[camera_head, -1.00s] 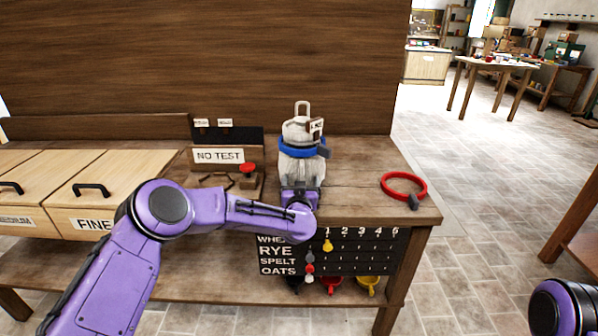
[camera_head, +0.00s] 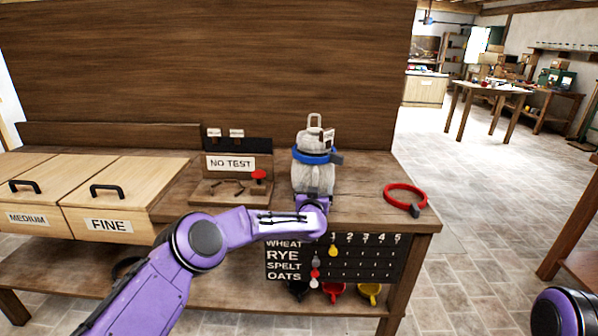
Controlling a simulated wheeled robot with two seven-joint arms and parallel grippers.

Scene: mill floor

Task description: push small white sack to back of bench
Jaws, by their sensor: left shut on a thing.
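The small white sack (camera_head: 314,179) stands upright on the wooden bench (camera_head: 358,185). It has a blue band (camera_head: 313,155) around its neck, a loop on top and a small tag. My left gripper (camera_head: 312,197) is at the front of the sack, low down, and is shut on it; its fingertips are mostly hidden by my wrist. My right arm shows only as a purple joint in the bottom right corner, and its gripper is out of view.
A red ring clamp (camera_head: 405,196) lies right of the sack. Left are a NO TEST stand (camera_head: 231,163) with a red knob, and drawers marked MEDIUM and FINE (camera_head: 108,225). A tall wooden panel (camera_head: 215,70) rises behind. A chart (camera_head: 350,258) hangs at the bench front.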

